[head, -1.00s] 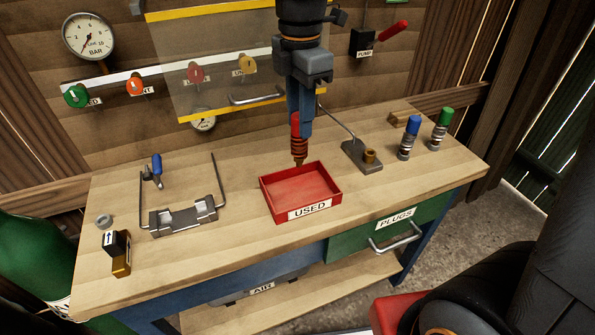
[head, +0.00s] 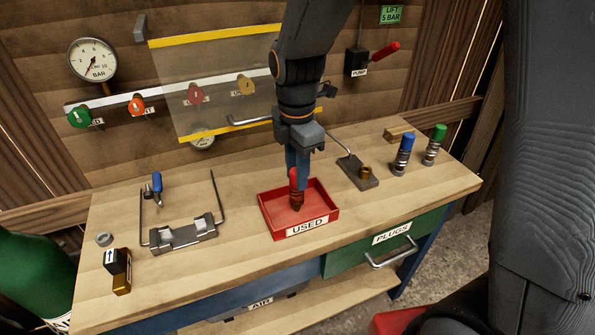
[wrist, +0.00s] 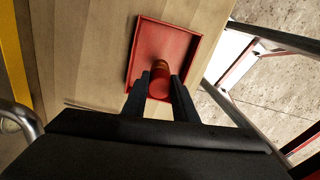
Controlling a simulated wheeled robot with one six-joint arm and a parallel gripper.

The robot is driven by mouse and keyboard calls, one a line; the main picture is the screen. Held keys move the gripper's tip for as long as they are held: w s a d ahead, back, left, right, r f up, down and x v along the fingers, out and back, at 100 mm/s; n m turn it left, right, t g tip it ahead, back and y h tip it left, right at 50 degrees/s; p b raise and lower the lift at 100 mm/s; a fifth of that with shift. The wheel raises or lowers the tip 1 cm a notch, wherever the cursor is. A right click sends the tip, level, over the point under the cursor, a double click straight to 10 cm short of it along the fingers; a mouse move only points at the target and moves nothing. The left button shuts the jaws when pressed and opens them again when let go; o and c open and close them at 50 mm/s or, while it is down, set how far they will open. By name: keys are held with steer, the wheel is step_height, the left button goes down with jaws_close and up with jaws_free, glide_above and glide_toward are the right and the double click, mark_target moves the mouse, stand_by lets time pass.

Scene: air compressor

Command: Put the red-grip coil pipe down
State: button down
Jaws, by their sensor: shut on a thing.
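The red-grip coil pipe (head: 296,196) stands about upright in my gripper (head: 297,182), which is shut on its red grip. Its coil end is down within the outline of the red tray marked USED (head: 313,229). I cannot tell whether its tip touches the tray floor. In the wrist view the red grip (wrist: 160,88) sits between the two dark fingers of my gripper (wrist: 161,86), with the red tray (wrist: 193,47) behind it.
A metal cradle (head: 183,236) and blue-handled tool (head: 156,186) are to the left. A stand with a brass fitting (head: 364,176) is right of the tray. Blue (head: 402,155) and green (head: 434,145) capped pieces stand further right. A clear yellow-edged panel (head: 215,80) hangs behind.

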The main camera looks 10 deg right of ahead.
steer(key=shift+f, duration=0.15)
steer(key=c, duration=1.4)
jaws_free()
steer(key=shift+c, duration=0.2)
step_height(320, 180, up, 12)
steer(key=b, duration=0.2)
steer(key=s+d+f+m, duration=0.4)
steer(key=d+f+m, duration=0.2)
steer(key=m, duration=0.5)
steer(key=s+d+f+m+t, duration=0.1)
steer(key=s+d+f+m, duration=0.3)
steer(key=d+f+m, duration=0.3)
steer(key=m, duration=0.4)
steer(key=shift+s+m, duration=0.3)
